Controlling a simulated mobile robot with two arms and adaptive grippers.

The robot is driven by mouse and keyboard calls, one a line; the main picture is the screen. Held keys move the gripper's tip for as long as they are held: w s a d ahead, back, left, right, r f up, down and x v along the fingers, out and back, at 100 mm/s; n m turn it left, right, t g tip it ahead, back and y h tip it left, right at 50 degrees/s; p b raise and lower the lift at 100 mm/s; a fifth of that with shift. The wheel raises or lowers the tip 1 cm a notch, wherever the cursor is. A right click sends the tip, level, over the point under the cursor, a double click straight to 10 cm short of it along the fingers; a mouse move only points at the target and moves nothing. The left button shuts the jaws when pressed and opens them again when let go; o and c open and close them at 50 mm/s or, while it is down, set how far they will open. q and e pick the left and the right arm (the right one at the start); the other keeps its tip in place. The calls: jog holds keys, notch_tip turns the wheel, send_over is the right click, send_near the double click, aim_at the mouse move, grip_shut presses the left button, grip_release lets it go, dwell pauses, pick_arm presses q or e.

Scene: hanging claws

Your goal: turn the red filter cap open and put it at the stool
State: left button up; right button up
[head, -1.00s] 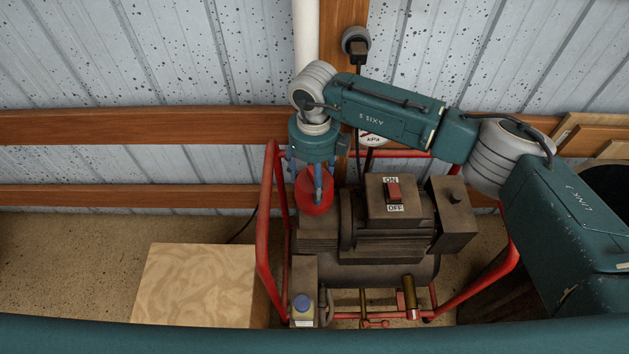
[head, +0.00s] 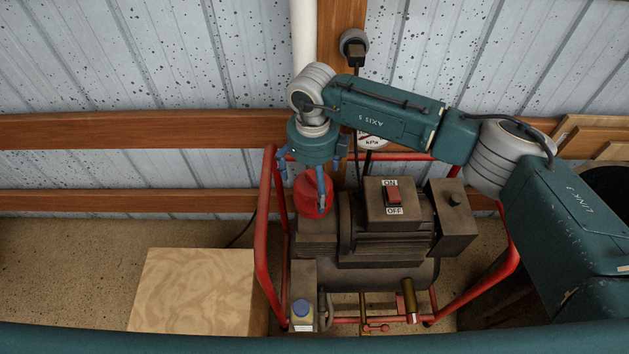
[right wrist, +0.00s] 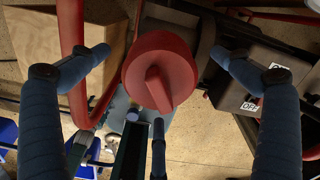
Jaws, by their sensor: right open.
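The red filter cap (head: 313,200) sits on the left part of the dark compressor (head: 385,245). It shows round with a raised ridge in the right wrist view (right wrist: 160,75). My right gripper (head: 312,180) is open above and around the cap, its blue fingers spread. In the wrist view the right gripper (right wrist: 158,80) has one finger on each side and one below, with gaps to the cap. A pale plywood block (head: 195,285), which may be the stool, stands left of the compressor. My left gripper is not in view.
A red tube frame (head: 265,225) surrounds the compressor, close to the cap on its left. A switch box (head: 390,205) stands right of the cap. The block's top is bare.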

aim_at(313, 175)
jog(key=shift+w+a+r+p, duration=0.1)
jog(key=shift+r+p, duration=0.35)
jog(key=shift+r, duration=0.4)
jog(key=shift+r+p, duration=0.4)
jog(key=shift+r, duration=0.4)
jog(key=shift+r+p, duration=0.35)
jog(key=shift+r, duration=0.75)
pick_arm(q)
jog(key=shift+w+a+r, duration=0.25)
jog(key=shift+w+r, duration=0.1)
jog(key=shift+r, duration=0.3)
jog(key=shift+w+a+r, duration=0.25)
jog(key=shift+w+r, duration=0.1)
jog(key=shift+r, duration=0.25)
